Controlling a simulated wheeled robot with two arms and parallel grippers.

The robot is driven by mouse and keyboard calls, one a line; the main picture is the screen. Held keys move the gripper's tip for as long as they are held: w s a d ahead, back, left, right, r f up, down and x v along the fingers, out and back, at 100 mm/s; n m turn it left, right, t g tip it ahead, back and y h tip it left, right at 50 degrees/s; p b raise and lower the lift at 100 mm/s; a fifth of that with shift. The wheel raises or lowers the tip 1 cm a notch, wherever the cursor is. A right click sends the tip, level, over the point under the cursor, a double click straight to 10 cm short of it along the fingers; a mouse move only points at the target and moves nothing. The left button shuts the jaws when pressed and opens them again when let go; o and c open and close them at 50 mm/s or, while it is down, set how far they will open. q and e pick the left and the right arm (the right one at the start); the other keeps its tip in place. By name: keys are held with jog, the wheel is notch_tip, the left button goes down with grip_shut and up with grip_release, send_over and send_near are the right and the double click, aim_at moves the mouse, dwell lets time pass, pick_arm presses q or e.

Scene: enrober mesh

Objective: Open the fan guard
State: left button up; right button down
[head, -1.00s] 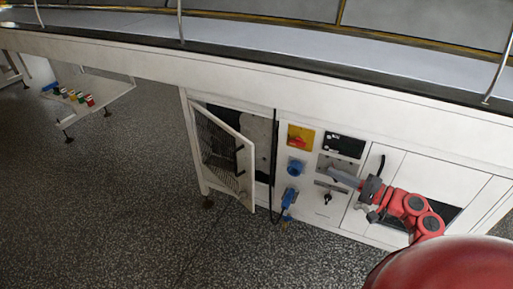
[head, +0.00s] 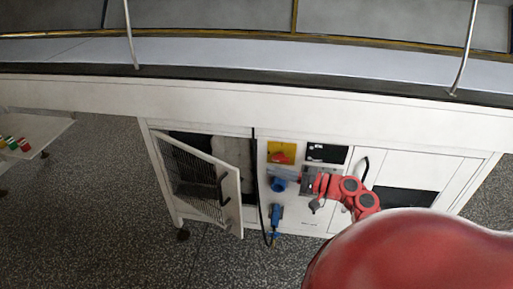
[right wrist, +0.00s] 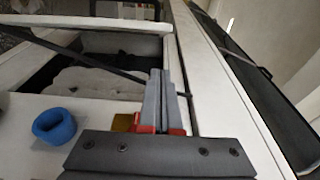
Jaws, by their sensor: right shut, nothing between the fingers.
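The fan guard (head: 197,182) is a white-framed mesh door on the cabinet front, standing ajar with its left side at the cabinet and its free right edge swung out. A black handle (head: 224,188) is on its free side. Behind it is a dark opening with a pale, rough shape (right wrist: 95,82). My right gripper (head: 272,173) is shut and empty, pointing left in front of the control panel, right of the guard and apart from it. In the right wrist view its grey fingers (right wrist: 158,78) point toward the opening. My left gripper is not in view.
A blue socket (head: 279,185), a red-and-yellow switch (head: 281,152) and a blue plug (head: 275,214) are on the panel. A black cable (head: 256,180) hangs between guard and panel. The conveyor edge (head: 230,92) overhangs above. Floor in front of the guard is clear.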

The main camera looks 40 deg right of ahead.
jog(key=w+a+b, duration=0.1)
jog(key=w+a, duration=0.5)
jog(key=a, duration=0.2)
jog(key=shift+w, duration=0.2)
